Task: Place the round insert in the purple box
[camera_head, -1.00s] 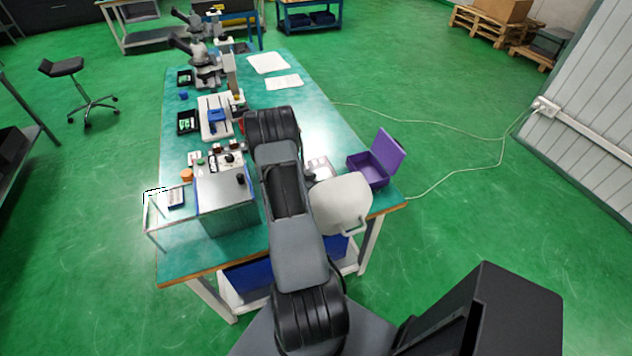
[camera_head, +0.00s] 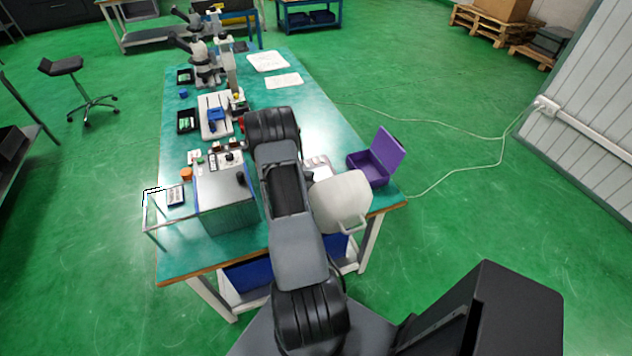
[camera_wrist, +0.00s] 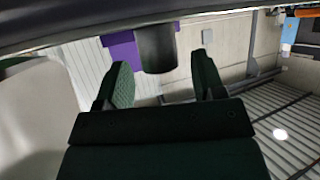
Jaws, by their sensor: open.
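The purple box (camera_head: 368,167) stands with its lid raised at the right edge of the green bench, and its interior looks empty from here. Part of a purple surface, likely the box, shows in the wrist view (camera_wrist: 121,47). My gripper (camera_wrist: 163,72) is open in the wrist view, its two dark fingers apart. A dark grey cylinder (camera_wrist: 155,48) shows beyond and between the fingertips; I cannot tell whether it is the round insert. In the head view my gripper is hidden behind my arm. I cannot pick out the round insert for certain.
A grey metal-sided case (camera_head: 226,207) stands on the bench left of my arm. An orange round piece (camera_head: 186,174), black trays (camera_head: 187,121) and microscopes (camera_head: 204,62) lie further left and back. White sheets (camera_head: 283,81) lie on the back right of the bench.

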